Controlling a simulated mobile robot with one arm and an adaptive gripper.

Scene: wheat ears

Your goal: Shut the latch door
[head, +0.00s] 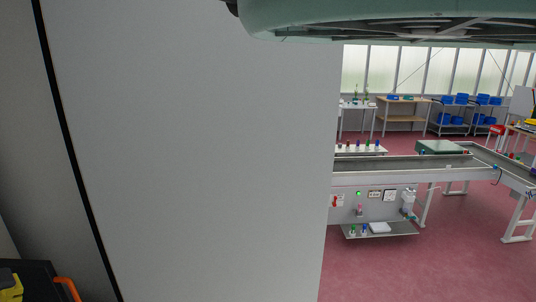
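A large plain light-grey panel (200,150) fills the middle and left of the head view. It may be the latch door, but no latch or handle shows on it. A dark slanting gap (67,150) runs down its left side, with another grey surface (25,150) beyond it. The panel's right edge is a straight, near-vertical line, with the room visible past it. I cannot tell whether the door is open or shut. My gripper is not in view.
A black and yellow object with an orange bar (67,288) sits low at the left. A long grey trough bench (400,165) with a lower shelf (375,232) stands to the right. Shelves with blue bins (452,118) are behind. The red floor (420,270) is clear at lower right.

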